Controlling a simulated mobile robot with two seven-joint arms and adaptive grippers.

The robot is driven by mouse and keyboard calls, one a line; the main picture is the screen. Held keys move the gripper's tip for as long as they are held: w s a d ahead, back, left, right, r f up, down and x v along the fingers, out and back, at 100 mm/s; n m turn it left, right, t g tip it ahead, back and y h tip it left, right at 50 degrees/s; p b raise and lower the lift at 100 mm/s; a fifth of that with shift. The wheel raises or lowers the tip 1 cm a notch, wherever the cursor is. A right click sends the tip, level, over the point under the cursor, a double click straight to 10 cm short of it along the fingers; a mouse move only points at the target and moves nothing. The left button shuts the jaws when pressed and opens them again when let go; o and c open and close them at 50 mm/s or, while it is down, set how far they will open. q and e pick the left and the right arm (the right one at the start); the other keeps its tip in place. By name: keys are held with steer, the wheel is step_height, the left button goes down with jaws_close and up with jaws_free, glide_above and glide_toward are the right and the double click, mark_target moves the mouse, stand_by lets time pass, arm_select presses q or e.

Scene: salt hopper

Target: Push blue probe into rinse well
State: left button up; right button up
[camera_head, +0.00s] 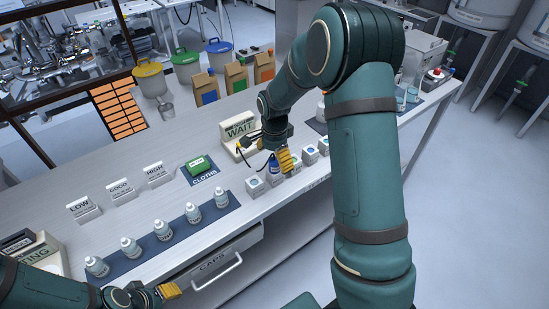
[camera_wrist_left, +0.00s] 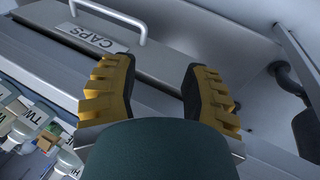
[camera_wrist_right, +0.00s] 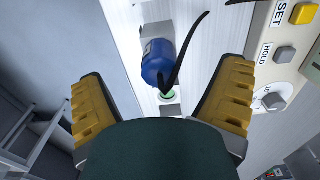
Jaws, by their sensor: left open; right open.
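The blue probe (camera_head: 273,167) is partly hidden by my right gripper in the head view. In the right wrist view the blue probe (camera_wrist_right: 157,62) lies between the spread fingers, with a black cable (camera_wrist_right: 184,60) running off it. My right gripper (camera_head: 287,160) is open around the probe; I see no finger touching it. A white block with a green-ringed hole (camera_wrist_right: 168,96) shows just below the probe. Several small white blocks (camera_head: 254,187) line the bench's front edge; I cannot tell which is the rinse well. My left gripper (camera_head: 170,291) is open and empty by the CAPS drawer.
Several white bottles (camera_head: 163,230) stand on a blue mat at left. A green CLOTHS pack (camera_head: 198,165) lies mid-bench. The CAPS drawer (camera_wrist_left: 140,55) fronts the left gripper.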

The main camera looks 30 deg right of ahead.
steer(key=shift+r+p, duration=1.3)
steer(key=shift+r, duration=0.6)
step_height(320, 180, up, 12)
steer(key=shift+f, duration=0.1)
